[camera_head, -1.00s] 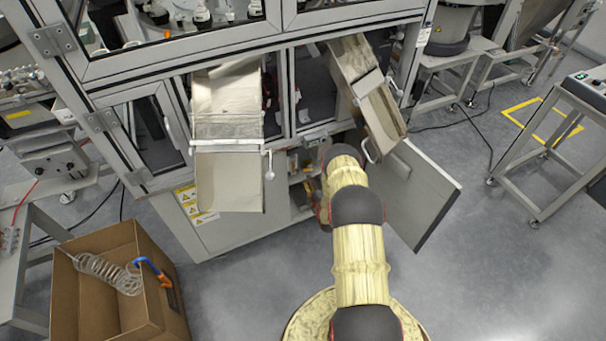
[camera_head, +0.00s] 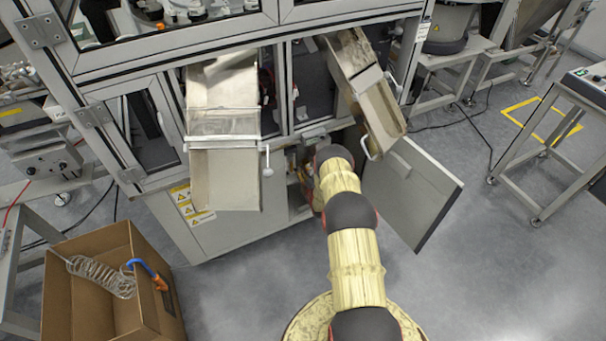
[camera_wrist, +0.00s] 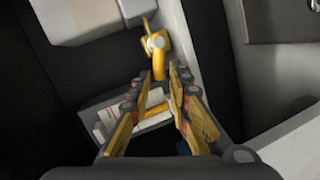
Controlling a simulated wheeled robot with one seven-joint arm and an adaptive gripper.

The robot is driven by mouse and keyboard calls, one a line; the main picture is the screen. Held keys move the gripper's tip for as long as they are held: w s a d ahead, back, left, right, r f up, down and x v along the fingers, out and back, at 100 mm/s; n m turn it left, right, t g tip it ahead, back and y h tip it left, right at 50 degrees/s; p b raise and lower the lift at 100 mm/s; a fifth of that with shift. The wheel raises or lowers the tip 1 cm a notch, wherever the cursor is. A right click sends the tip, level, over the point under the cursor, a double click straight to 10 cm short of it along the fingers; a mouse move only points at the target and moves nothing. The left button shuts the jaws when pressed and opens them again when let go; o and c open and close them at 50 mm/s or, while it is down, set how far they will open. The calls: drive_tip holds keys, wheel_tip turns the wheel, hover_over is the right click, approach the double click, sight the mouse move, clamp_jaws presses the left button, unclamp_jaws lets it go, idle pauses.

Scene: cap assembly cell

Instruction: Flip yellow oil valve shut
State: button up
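The yellow oil valve (camera_wrist: 157,48) shows in the wrist view at the top middle, just beyond my fingertips. It has a yellow body, a light round hub and a thin yellow piece pointing up. My gripper (camera_wrist: 160,78) has its two yellow-padded fingers apart, with a gap between the tips. The valve stands ahead of this gap, and I cannot tell whether a finger touches it. In the head view my arm reaches into the open lower cabinet, hiding both gripper and valve.
The cabinet door (camera_head: 412,195) stands open right of my arm. Two chutes (camera_head: 225,180) (camera_head: 378,115) jut out above the opening. A cardboard box (camera_head: 95,300) with a coiled hose (camera_head: 100,275) stands on the floor at lower left. A pale box (camera_wrist: 85,15) shows near the valve.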

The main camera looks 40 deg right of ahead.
drive_tip(key=shift+c, duration=1.1)
clamp_jaws()
drive_tip(key=shift+r, duration=0.1)
drive_tip(key=m, duration=0.1)
drive_tip(key=d+r+m+y, duration=0.1)
drive_tip(key=m, duration=0.1)
drive_tip(key=d+r+m+y, duration=0.1)
drive_tip(key=shift+s+m, duration=0.25)
drive_tip(key=shift+m, duration=0.15)
drive_tip(key=shift+s+d+r+m+t+y, duration=0.2)
drive_tip(key=shift+d+m+y, duration=0.35)
drive_tip(key=shift+m, duration=0.45)
drive_tip(key=shift+s+d+r+m+t+y, duration=0.1)
drive_tip(key=shift+d+m+t+y, duration=0.15)
drive_tip(key=shift+d+m+y, duration=0.55)
drive_tip(key=shift+s+d+r+m+t+y, duration=0.15)
drive_tip(key=shift+m+t+y, duration=0.15)
drive_tip(key=shift+m, duration=0.9)
